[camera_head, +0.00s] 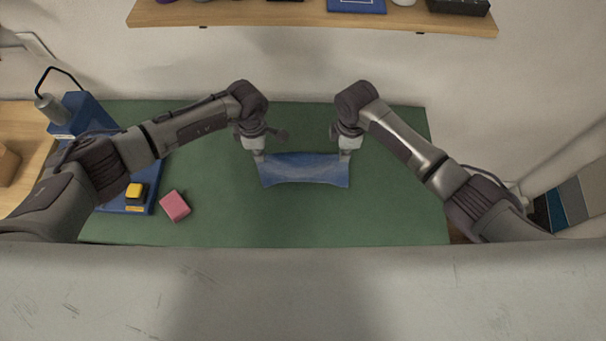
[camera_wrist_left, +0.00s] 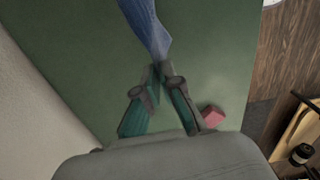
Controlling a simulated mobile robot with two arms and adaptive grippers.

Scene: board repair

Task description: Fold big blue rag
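The big blue rag (camera_head: 303,171) is stretched between my two grippers over the green mat, with its lower edge curving up in the middle. My left gripper (camera_head: 259,157) is at its upper left corner. In the left wrist view, the rag (camera_wrist_left: 146,28) runs as a narrow strip down to the tips of my left gripper (camera_wrist_left: 158,70), which are closed together on its end. My right gripper (camera_head: 344,156) is at the upper right corner and appears to hold it, though its fingers are small here. Whether the rag touches the mat is unclear.
The green mat (camera_head: 350,220) is clear around the rag. A pink block (camera_head: 175,206) lies at its left, also visible in the left wrist view (camera_wrist_left: 212,116). A blue device (camera_head: 84,115) with a yellow-topped part (camera_head: 135,191) stands farther left. A wooden shelf (camera_head: 230,14) runs above.

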